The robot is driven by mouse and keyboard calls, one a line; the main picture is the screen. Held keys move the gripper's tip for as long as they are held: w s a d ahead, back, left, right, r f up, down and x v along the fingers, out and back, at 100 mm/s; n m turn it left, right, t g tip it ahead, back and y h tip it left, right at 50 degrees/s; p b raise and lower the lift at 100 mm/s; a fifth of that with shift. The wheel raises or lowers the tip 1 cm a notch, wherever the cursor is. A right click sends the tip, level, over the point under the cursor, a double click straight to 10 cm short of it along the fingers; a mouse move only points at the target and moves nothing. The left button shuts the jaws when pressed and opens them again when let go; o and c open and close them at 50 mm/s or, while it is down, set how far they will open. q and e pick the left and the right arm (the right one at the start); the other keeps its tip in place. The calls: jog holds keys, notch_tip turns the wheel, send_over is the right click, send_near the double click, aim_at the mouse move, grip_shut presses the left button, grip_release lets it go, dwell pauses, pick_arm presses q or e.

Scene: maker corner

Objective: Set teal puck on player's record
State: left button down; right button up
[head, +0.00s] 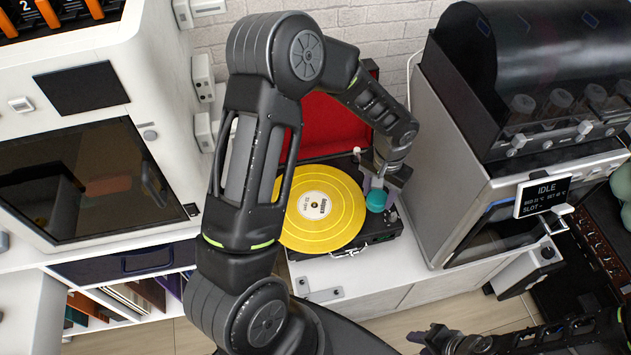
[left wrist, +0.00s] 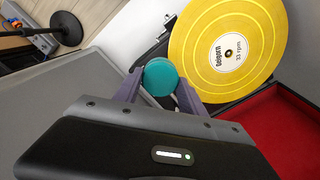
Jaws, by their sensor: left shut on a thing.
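The teal puck (head: 376,200) is between the fingers of my left gripper (head: 376,185), which is shut on it. The puck also shows in the left wrist view (left wrist: 161,77), between the two purple fingers (left wrist: 158,92). The yellow record (head: 345,212) with a white label lies on the record player (head: 381,230). In the head view the puck is just right of the record's edge, over the player's right side; its height above the deck is hard to tell. My left arm hides the record's left edge. My right gripper (head: 428,338) is at the bottom, far from the player; its jaw state is unclear.
The player's red-lined lid (head: 335,128) stands open behind the record. A grey machine with an IDLE display (head: 543,198) stands close on the right. A white cabinet with a dark window (head: 80,185) is on the left. The white counter (head: 375,280) in front is partly free.

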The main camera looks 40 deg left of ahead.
pick_arm(q)
jog(key=s+a+f+b, duration=0.1)
jog(key=s+a+f, duration=0.1)
jog(key=a, duration=0.6)
jog(key=s+a+f+b, duration=0.1)
jog(key=s+a, duration=0.2)
jog(key=a, duration=0.5)
jog(key=shift+f, duration=0.35)
jog(key=shift+a, duration=0.1)
jog(key=shift+f+b, duration=2.25)
jog(key=shift+f, duration=0.65)
jog(key=shift+f+b, duration=0.6)
jog(key=shift+b, duration=0.1)
jog(key=c, duration=0.9)
grip_release()
jog(key=shift+c, duration=0.2)
